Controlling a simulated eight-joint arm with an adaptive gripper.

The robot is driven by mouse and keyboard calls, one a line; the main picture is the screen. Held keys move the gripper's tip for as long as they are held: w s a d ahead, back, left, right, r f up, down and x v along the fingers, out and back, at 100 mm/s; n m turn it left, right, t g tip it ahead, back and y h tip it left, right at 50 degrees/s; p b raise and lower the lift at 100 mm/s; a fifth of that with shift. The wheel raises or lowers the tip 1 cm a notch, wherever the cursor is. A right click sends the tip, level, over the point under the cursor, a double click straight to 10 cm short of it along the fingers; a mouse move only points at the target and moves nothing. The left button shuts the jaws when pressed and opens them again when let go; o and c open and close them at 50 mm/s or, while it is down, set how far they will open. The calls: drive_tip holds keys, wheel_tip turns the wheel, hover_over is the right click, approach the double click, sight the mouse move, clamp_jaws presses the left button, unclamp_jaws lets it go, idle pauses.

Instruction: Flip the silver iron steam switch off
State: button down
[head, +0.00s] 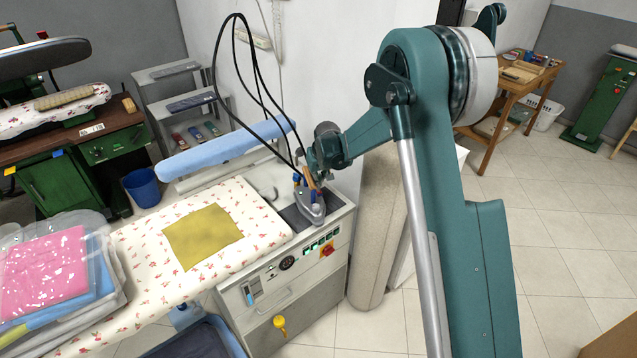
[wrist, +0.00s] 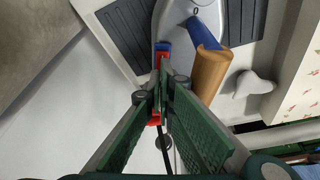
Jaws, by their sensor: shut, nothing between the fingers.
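The silver iron (head: 313,213) stands at the right end of the ironing station. It also shows in the wrist view (wrist: 175,18), at the top, with a brown handle (wrist: 210,72) and blue parts. My gripper (head: 316,176) is over the rear of the iron. In the wrist view the green fingers of my gripper (wrist: 163,70) are together and hold nothing, with tips at a small red and blue part beside the handle. I cannot tell whether this part is the steam switch, which way it is set, or whether the tips touch it.
The iron rests on a dark ribbed pad (wrist: 132,30). Black cables (head: 233,70) loop up from the iron. A floral padded board (head: 155,230) with a yellow cloth (head: 203,238) lies to the left. A blue sleeve board (head: 225,150) stands behind. A front panel (head: 300,258) has knobs and switches.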

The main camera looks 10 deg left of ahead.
drive_tip(key=shift+r, duration=0.15)
drive_tip(key=shift+s+r, duration=0.1)
drive_tip(key=shift+r, duration=0.4)
drive_tip(key=v, duration=1.2)
drive_tip(key=shift+r+p, duration=0.35)
drive_tip(key=shift+r, duration=0.1)
drive_tip(key=shift+w+r, duration=0.15)
drive_tip(key=shift+w, duration=0.6)
hover_over(321, 193)
drive_tip(key=w+a, duration=0.1)
drive_tip(key=w, duration=0.2)
wheel_tip(321, 193, down, 12)
drive_tip(key=shift+w+a+r, duration=0.1)
drive_tip(key=shift+w+r, duration=0.05)
drive_tip(key=shift+r, duration=0.1)
drive_tip(key=shift+x, duration=0.95)
